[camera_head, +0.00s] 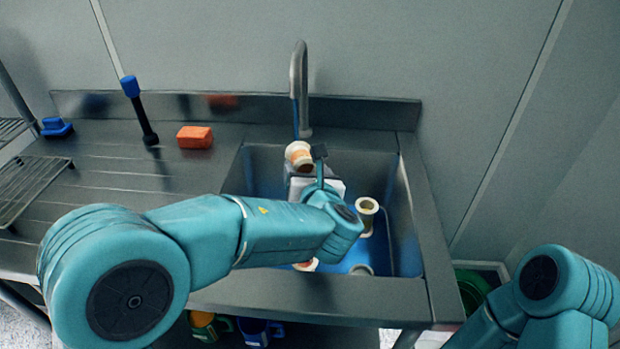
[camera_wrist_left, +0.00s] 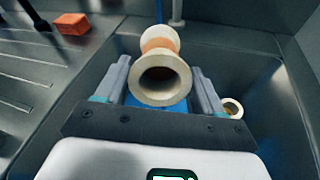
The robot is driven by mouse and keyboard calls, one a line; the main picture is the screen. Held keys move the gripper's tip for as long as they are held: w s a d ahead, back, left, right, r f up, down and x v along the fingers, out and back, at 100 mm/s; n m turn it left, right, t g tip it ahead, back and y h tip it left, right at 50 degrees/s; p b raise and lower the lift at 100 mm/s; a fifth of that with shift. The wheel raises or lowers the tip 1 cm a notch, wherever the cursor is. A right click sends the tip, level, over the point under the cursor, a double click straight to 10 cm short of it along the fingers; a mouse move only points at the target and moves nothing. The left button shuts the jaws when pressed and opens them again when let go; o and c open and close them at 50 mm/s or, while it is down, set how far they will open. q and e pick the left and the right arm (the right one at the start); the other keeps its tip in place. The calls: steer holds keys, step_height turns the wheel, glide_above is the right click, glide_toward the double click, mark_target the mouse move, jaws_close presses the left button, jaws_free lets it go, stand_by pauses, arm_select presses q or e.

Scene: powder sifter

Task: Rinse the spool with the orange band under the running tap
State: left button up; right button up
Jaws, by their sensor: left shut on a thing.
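The spool with the orange band (camera_head: 299,155) is cream with an orange middle. My left gripper (camera_head: 303,166) is shut on it and holds it above the sink, close to the tap (camera_head: 299,85). In the left wrist view the spool (camera_wrist_left: 162,72) sits between the two fingers of the left gripper (camera_wrist_left: 161,90), its hollow end facing the camera. A thin blue stream runs from the tap's spout down by the spool; I cannot tell if it touches it. My right arm shows at the lower right, but its gripper is out of view.
The steel sink (camera_head: 409,235) holds other cream spools, one upright at the right (camera_head: 367,211). An orange block (camera_head: 194,137), a black brush with a blue top (camera_head: 140,110) and a blue item (camera_head: 56,127) are on the drainboard. A wire rack (camera_head: 30,185) lies at the left.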

mark_target(301, 158)
arm_select(q)
steer(key=shift+r+x, duration=0.2)
steer(key=shift+x, duration=1.3)
steer(key=shift+r+x, duration=0.15)
steer(key=shift+x, duration=1.35)
steer(key=shift+d, duration=0.2)
steer(key=shift+d, duration=0.2)
steer(key=shift+s, duration=0.1)
steer(key=shift+s+a+r, duration=0.25)
steer(key=shift+s+r, duration=0.05)
steer(key=shift+s, duration=0.3)
steer(key=shift+s+a+r, duration=0.25)
steer(key=shift+s, duration=0.3)
steer(key=s, duration=0.1)
steer(key=s+a+r, duration=0.1)
steer(key=s+r+b, duration=0.1)
steer(key=s, duration=0.1)
steer(key=shift+a, duration=0.4)
steer(key=shift+g, duration=0.5)
